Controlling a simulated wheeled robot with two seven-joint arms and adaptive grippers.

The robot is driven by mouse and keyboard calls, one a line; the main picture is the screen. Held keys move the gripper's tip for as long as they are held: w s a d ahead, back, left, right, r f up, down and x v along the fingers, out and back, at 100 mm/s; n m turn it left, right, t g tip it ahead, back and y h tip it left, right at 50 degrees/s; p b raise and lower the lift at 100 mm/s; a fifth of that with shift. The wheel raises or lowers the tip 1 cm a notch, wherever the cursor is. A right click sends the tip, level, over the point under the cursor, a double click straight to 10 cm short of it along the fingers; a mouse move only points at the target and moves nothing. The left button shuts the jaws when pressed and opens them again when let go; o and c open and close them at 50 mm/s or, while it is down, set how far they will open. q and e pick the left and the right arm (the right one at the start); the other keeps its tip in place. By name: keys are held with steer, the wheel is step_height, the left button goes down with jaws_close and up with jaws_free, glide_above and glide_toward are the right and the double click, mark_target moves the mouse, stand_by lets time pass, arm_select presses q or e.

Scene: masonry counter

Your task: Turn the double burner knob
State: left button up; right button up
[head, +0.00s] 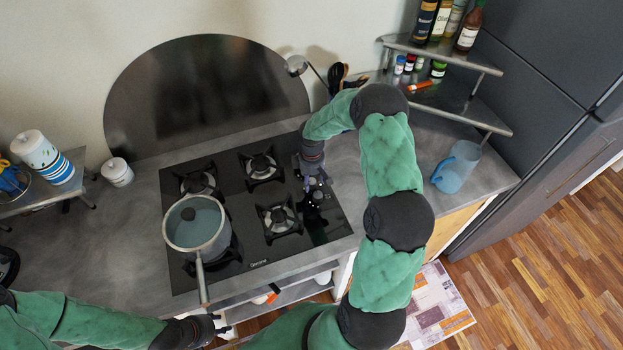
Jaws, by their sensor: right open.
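A black gas hob (232,262) is set in the grey counter, with several burners on it. Its dark knobs (313,204) are in a group near the right edge of the hob. They are small and partly covered, so I cannot tell which one is the double burner knob. My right gripper (317,184) is open, pointing down just above or beside the knobs; contact cannot be made out. My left gripper (218,325) is low in the view, in front of the counter edge and away from the knobs. Its fingers are too small to judge.
A pot (197,225) stands on the front left burner, its handle reaching over the counter's front edge. A blue jug (456,167) stands on the right counter. A corner shelf (440,97) holds bottles and jars. A canister (117,172) stands left of the hob.

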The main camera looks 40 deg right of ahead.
mark_target(311, 181)
step_height(311, 181, up, 12)
stand_by(0.5)
steer(key=shift+f, duration=0.1)
